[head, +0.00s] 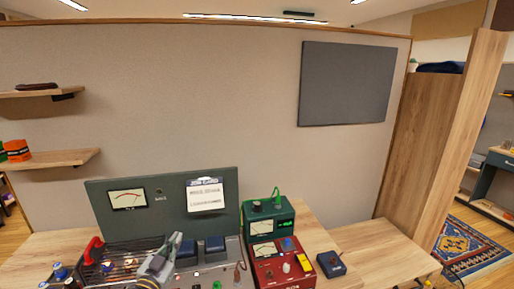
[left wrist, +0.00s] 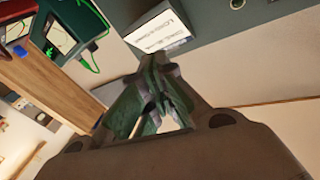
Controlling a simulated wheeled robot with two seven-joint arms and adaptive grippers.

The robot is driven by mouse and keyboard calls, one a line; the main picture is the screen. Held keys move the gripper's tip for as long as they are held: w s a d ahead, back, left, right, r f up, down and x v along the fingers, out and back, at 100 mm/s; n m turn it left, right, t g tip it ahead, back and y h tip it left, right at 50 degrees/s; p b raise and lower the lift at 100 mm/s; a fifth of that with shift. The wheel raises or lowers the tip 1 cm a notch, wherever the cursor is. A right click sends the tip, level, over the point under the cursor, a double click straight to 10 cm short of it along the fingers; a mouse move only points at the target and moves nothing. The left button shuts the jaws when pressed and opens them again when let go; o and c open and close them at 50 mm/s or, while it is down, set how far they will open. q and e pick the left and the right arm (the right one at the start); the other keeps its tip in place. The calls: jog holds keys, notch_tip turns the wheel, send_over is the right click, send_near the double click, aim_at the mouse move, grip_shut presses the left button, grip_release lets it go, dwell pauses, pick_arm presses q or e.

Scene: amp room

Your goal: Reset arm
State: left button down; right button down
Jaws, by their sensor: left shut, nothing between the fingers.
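My left gripper (head: 174,243) is in front of the green-grey panel of the bench unit, above its row of dark blocks. Its fingers are shut with nothing between them. In the left wrist view the fingers (left wrist: 152,72) come together near the middle of the picture, with the clipped white paper (left wrist: 160,28) behind them. My right gripper is not in view.
The amp panel (head: 160,215) has a meter and a clipboard (head: 206,195). To its right are a green meter box (head: 268,222), a red meter box (head: 282,268) and a small dark blue box (head: 331,264). The wooden table (head: 375,250) is clear further right.

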pick_arm(q)
jog(key=s+d+f+n+g+y, duration=0.1)
jog(key=s+f+g, duration=0.45)
jog(key=s, duration=0.35)
jog(key=s+d+f+n+g+y, duration=0.1)
jog(key=s+d+f+g, duration=0.1)
jog(key=s+f+g, duration=0.5)
jog(key=s+d+f+n+g, duration=0.15)
jog(key=s+f, duration=0.25)
jog(key=s, duration=0.7)
jog(key=s+f+m+g, duration=0.1)
jog(key=s+f+g, duration=0.15)
jog(key=f, duration=3.15)
jog(key=s+a+f, duration=0.2)
jog(key=s+f, duration=0.7)
jog(key=s, duration=0.2)
jog(key=s+a+f, duration=0.2)
jog(key=s+f, duration=0.8)
jog(key=s, duration=0.1)
jog(key=shift+s+a+g+y, duration=0.3)
jog(key=shift+s+g, duration=0.05)
